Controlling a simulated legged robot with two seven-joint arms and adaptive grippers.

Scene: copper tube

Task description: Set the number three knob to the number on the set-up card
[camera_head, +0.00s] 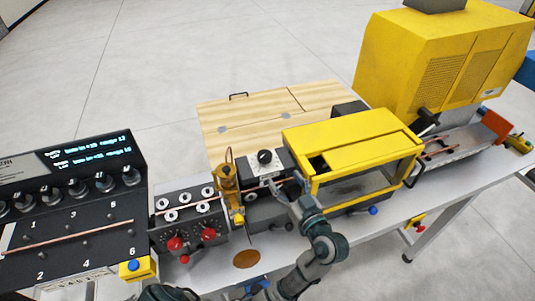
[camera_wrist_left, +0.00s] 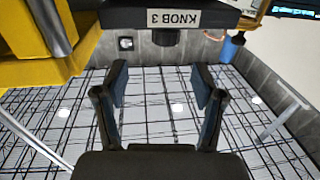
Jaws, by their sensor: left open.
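A round black knob (camera_head: 264,156) sits on a pale marked plate (camera_head: 264,168) on a dark box in the middle of the bench. In the left wrist view a white label (camera_wrist_left: 174,18) reads KNOB 3, upside down, with a dark knob-like part (camera_wrist_left: 165,37) beside it. My left gripper (camera_head: 292,190) is just to the right and front of the knob, apart from it. Its two fingers (camera_wrist_left: 161,86) are spread with nothing between them. The knob's setting is too small to read. I cannot make out a set-up card for certain. My right gripper is not seen.
A yellow-framed guard box (camera_head: 350,145) stands close right of the knob. A brass-coloured upright part (camera_head: 229,185) stands close left, beside a panel with red knobs (camera_head: 191,240). A black console with lit displays (camera_head: 90,150) is at far left. A large yellow machine (camera_head: 440,60) is behind right.

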